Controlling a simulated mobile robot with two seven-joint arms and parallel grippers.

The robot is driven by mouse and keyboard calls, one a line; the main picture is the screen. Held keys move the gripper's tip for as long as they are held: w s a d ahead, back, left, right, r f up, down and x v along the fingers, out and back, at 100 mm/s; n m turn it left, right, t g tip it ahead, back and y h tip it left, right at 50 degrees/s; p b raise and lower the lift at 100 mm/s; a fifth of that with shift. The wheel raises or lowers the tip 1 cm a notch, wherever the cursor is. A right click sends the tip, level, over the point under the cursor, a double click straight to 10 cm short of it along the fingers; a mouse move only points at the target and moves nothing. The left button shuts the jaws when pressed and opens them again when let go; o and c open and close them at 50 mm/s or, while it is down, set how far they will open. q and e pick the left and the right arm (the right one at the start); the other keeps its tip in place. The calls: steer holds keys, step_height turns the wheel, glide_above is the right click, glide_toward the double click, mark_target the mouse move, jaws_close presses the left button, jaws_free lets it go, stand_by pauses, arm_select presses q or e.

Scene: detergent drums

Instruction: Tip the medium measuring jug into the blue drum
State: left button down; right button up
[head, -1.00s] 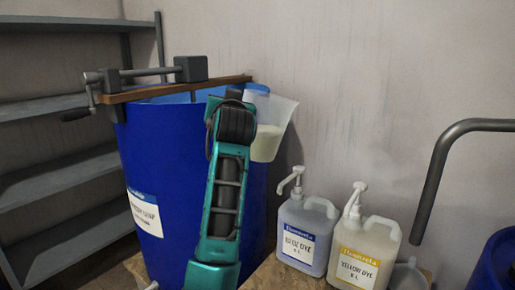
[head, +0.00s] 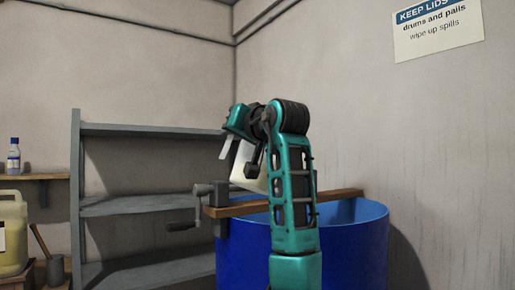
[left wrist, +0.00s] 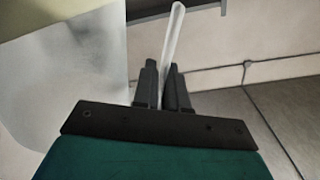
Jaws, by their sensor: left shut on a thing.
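The blue drum (head: 345,250) stands in the head view with its open top facing up and a wooden plank (head: 335,196) across its rim. My left arm is in front of it. My left gripper (head: 239,130) is raised above the drum's left part. In the left wrist view, the gripper (left wrist: 163,88) is shut on the pale handle of the measuring jug (left wrist: 70,75). The translucent jug (head: 247,168) looks tilted above the plank, partly hidden by my arm. I cannot tell whether anything is pouring out. My right gripper is not in view.
A grey clamp with a crank (head: 190,222) sits at the plank's left end, close below the jug. Grey shelves (head: 150,130) stand behind on the left. A yellowish jerrycan (head: 12,235) is at the far left. The space above the drum's right side is free.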

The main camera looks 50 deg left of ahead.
arm_select(q)
steer(key=shift+s+a+r+g, duration=0.3)
steer(key=shift+s+a+r, duration=0.15)
steer(key=shift+r, duration=0.05)
steer(key=shift+w, duration=0.15)
steer(key=shift+w+d+f+m, duration=0.1)
steer(key=shift+w+f+m, duration=0.25)
steer(key=shift+w+m, duration=0.3)
steer(key=w+m, duration=0.1)
steer(key=w+f+m, duration=0.1)
steer(key=w+m, duration=0.1)
steer(key=shift+w+d+f, duration=0.1)
steer(key=shift+w+f, duration=0.05)
steer(key=shift+f, duration=0.15)
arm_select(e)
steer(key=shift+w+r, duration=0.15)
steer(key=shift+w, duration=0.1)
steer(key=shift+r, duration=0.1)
